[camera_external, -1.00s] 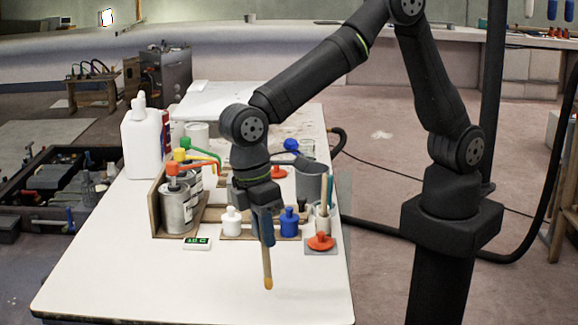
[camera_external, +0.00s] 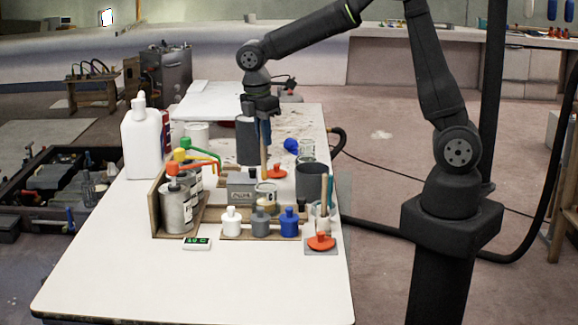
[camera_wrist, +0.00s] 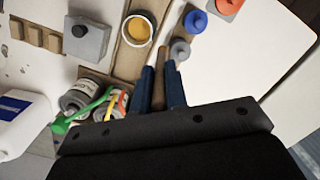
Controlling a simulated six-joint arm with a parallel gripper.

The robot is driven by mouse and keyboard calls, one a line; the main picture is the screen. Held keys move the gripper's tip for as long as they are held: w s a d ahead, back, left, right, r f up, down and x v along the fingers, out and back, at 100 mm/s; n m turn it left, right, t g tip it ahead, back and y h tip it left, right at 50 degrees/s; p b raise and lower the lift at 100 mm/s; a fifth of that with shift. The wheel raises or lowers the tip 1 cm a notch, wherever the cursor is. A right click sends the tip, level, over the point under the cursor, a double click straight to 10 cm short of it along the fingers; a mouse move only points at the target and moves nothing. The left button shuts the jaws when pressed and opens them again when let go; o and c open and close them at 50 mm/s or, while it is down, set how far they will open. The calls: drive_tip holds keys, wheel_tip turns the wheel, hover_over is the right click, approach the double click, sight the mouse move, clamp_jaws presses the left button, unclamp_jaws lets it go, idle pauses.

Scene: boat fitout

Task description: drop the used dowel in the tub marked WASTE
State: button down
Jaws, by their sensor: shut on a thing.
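My gripper (camera_external: 263,122) is shut on the used dowel (camera_external: 264,155), a thin tan stick hanging upright above the far half of the bench. In the wrist view the blue fingers of my gripper (camera_wrist: 161,85) hold the dowel (camera_wrist: 172,85) between them. A second dark grey tub (camera_external: 311,184) stands to the right. I cannot read the word WASTE on either one.
A grey box (camera_external: 241,187) and a jar with amber contents (camera_wrist: 137,29) are near the dowel. White, grey (camera_external: 260,222) and blue (camera_external: 289,222) bottles stand in front. Cans with coloured handles (camera_external: 178,205) are at left. The bench's front (camera_external: 200,285) is clear.

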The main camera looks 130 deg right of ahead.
drive_tip(key=s+d+r+n, duration=0.1)
drive_tip(key=s+d, duration=0.2)
drive_tip(key=s, duration=1.9)
wheel_tip(320, 180, down, 8)
drive_tip(key=shift+h, duration=0.3)
drive_tip(key=shift+w+d+f, duration=0.1)
drive_tip(key=c, duration=1.4)
unclamp_jaws()
drive_tip(key=shift+o, duration=0.2)
